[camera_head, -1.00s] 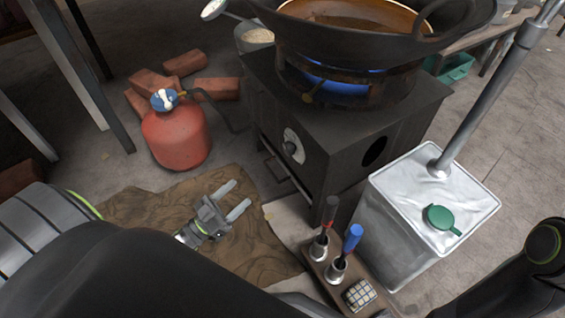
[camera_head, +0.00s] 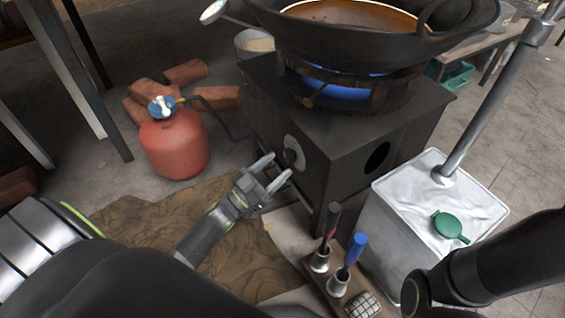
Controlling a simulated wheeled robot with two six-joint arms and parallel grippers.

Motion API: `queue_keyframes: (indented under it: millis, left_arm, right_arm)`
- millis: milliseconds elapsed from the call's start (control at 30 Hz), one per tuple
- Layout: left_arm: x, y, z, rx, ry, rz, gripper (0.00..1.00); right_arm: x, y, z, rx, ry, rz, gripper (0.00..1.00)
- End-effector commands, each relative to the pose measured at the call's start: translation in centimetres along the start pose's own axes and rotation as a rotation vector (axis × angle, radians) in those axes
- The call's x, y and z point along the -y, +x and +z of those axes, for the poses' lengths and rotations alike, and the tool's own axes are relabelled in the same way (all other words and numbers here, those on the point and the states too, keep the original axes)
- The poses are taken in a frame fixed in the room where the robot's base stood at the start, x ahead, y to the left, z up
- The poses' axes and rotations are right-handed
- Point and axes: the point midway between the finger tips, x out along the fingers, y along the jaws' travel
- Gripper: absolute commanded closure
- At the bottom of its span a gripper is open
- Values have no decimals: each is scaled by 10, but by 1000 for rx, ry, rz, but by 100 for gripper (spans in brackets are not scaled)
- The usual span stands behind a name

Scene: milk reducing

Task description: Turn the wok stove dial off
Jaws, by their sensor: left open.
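The wok stove (camera_head: 340,150) is a dark box with a blue flame (camera_head: 345,92) burning under the large wok (camera_head: 370,38). Its dial (camera_head: 291,153) sits on a pale round plate on the stove's left-facing side. My left gripper (camera_head: 278,170) is open and empty, with its two fingertips just in front of and slightly below the dial. I cannot tell whether a fingertip touches the dial. My right arm shows at the lower right, but its gripper fingers are not visible.
A red gas cylinder (camera_head: 173,148) with a hose and several bricks (camera_head: 186,72) are at the left. A metal canister (camera_head: 425,200) with a green cap stands right of the stove. A wooden holder with red and blue-handled tools (camera_head: 356,248) is in front. Brown cloth (camera_head: 135,222) covers the floor.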

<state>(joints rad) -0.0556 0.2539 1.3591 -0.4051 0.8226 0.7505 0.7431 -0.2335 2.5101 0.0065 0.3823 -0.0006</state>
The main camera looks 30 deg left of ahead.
Motion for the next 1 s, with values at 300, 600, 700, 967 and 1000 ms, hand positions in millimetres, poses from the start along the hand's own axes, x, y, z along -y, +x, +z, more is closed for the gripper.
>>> queue_keyframes:
  millis: [300, 600, 700, 967, 1000]
  left_arm:
    - [0, 29, 1, 0, -2, -1, 41]
    - [0, 30, 0, 0, -2, -1, 45]
    - [0, 30, 0, 0, -1, -1, 58]
    - [0, 30, 0, 0, -1, -1, 85]
    - [0, 30, 0, 0, 1, 0, 85]
  right_arm:
    - [1, -4, -2, -1, 12, 9, 64]
    - [1, -3, -2, 0, 13, 9, 64]
    - [1, -3, -2, 0, 13, 9, 64]
    - [1, -3, -2, -1, 13, 9, 64]
    - [1, -3, -2, -1, 13, 9, 64]
